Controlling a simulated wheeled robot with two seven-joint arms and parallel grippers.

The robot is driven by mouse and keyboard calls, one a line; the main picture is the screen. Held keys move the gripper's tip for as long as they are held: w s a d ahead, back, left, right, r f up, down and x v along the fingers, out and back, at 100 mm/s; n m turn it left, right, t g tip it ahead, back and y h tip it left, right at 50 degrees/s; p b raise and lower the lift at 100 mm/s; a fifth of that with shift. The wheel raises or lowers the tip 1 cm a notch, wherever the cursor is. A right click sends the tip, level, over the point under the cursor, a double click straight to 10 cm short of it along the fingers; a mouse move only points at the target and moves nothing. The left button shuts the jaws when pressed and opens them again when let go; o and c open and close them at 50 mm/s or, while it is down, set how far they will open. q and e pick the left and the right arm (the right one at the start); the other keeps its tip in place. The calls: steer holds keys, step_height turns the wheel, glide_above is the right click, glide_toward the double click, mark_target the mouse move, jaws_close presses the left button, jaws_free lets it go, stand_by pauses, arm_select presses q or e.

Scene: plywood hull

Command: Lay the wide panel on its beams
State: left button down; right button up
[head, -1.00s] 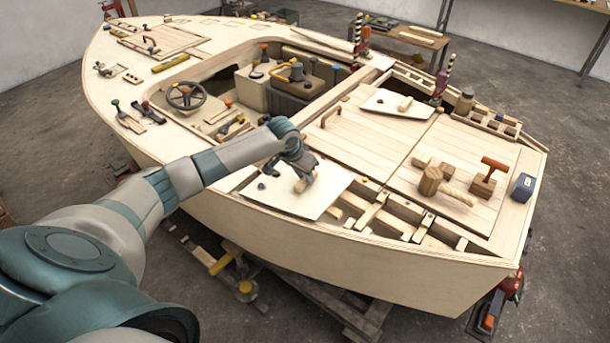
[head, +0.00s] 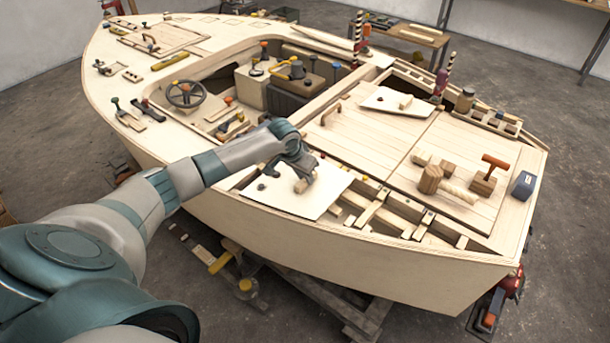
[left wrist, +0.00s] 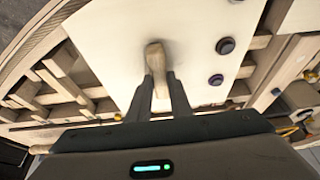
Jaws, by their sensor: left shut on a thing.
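The wide panel (head: 325,200) is a flat pale board with a wooden handle and small dark round knobs. It lies over the left part of the framed opening along the near side deck. In the left wrist view the panel (left wrist: 115,60) fills the middle. My left gripper (head: 302,183) is shut on its wooden handle (left wrist: 156,60), with a finger on each side. Wooden beams (head: 372,212) show uncovered to the right of the panel; beams also show beside it in the left wrist view (left wrist: 62,95). I cannot tell whether the panel touches the beams under it. My right gripper is not in view.
A smaller pale panel (head: 385,101) with a block handle lies across the planked deck. A mallet (head: 430,180), a block with an orange handle (head: 485,182) and a blue box (head: 523,185) stand at the right. The steering wheel (head: 185,93) is left of my arm.

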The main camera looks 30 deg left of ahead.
arm_select(q)
steer(key=shift+f, duration=0.2)
steer(key=c, duration=1.5)
jaws_free()
steer(key=shift+c, duration=0.2)
steer(key=b+v, duration=0.3)
steer(key=v, duration=1.4)
steer(key=shift+r, duration=0.25)
